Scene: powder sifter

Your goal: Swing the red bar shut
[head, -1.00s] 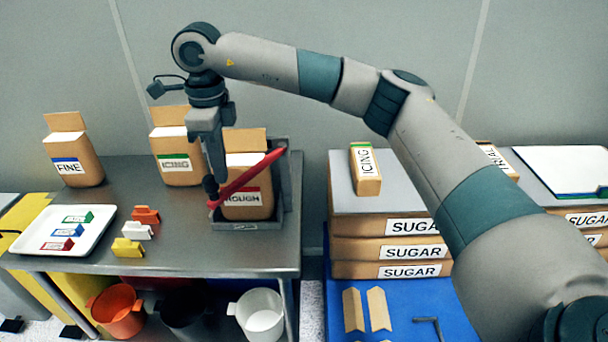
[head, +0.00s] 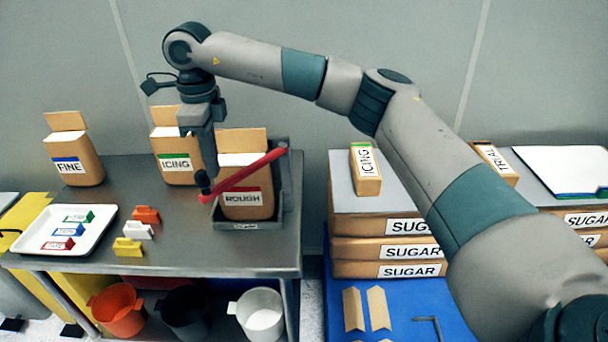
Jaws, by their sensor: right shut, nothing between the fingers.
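The red bar (head: 245,173) slants in front of the ROUGH bag (head: 247,203), its right end high at the right post of the grey holder (head: 248,225), its left end low and out to the left. My right gripper (head: 205,188) points down at the bar's left end. It is shut with nothing in it, and its tip is beside or touching the bar's end; I cannot tell which. The ROUGH bag stands upright in the holder. My left gripper is not in view.
The ICING bag (head: 177,165) stands close behind my right gripper, and the FINE bag (head: 72,160) is farther left. A white tray (head: 38,246) and small coloured clips (head: 128,247) lie on the metal table (head: 190,255). Stacked SUGAR boxes (head: 385,251) stand to the right.

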